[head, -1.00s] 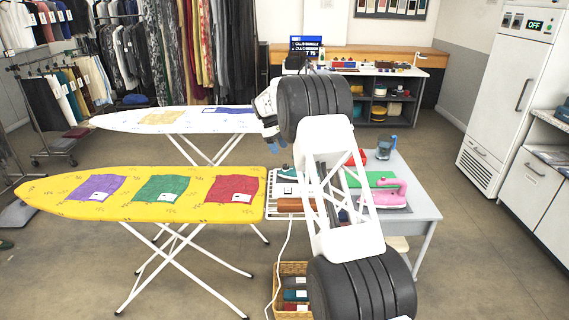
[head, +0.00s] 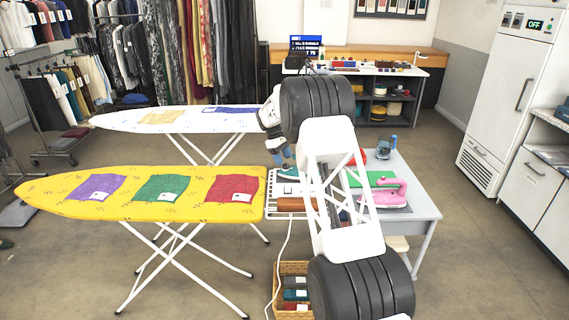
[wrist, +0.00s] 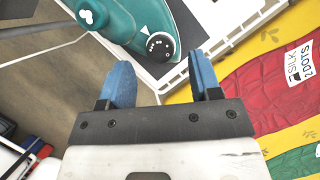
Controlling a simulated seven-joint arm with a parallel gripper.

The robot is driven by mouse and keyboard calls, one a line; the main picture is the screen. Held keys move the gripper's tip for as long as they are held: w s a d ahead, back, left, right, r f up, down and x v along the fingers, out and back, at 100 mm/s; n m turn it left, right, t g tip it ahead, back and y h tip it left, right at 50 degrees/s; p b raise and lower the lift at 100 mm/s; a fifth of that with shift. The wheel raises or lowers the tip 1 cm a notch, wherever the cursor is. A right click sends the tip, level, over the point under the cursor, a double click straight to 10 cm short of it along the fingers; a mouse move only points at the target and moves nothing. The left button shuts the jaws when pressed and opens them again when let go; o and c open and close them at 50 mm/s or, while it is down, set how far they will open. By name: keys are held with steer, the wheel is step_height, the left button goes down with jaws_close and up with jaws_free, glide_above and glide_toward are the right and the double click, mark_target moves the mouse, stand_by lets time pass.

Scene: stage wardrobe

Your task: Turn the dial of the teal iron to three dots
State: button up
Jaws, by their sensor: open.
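The teal iron (wrist: 125,25) lies at the top of the wrist view, and part of it shows in the head view (head: 287,171) beside my arm. Its round black dial (wrist: 160,45) carries white marks, with a white triangular pointer mark beside it; I cannot read the setting for sure. My gripper (wrist: 161,63) is open and empty, its two blue fingers either side of the dial in the wrist picture, apart from it as far as I can tell. In the head view my gripper (head: 282,158) hangs just above the iron.
The iron is on a white wire rest (head: 278,187) at the end of the yellow ironing board (head: 60,190). A red cloth (wrist: 270,90) there has a label reading silk, 2 dots. A pink iron (head: 385,194) stands on the table to the right.

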mark_target(286, 166)
steer(key=shift+x, duration=1.3)
steer(key=shift+c, duration=0.5)
steer(key=c, duration=0.8)
steer(key=shift+w+d+r+m+g+y, duration=0.1)
steer(key=shift+m+g+y, duration=0.2)
steer(key=shift+m, duration=0.85)
steer(key=shift+w+m+g+y, duration=0.15)
steer(key=shift+m+y, duration=0.25)
steer(key=shift+m, duration=0.75)
steer(key=shift+c, duration=0.2)
steer(key=shift+s, duration=0.1)
steer(key=o, duration=0.9)
steer(key=shift+o, duration=0.2)
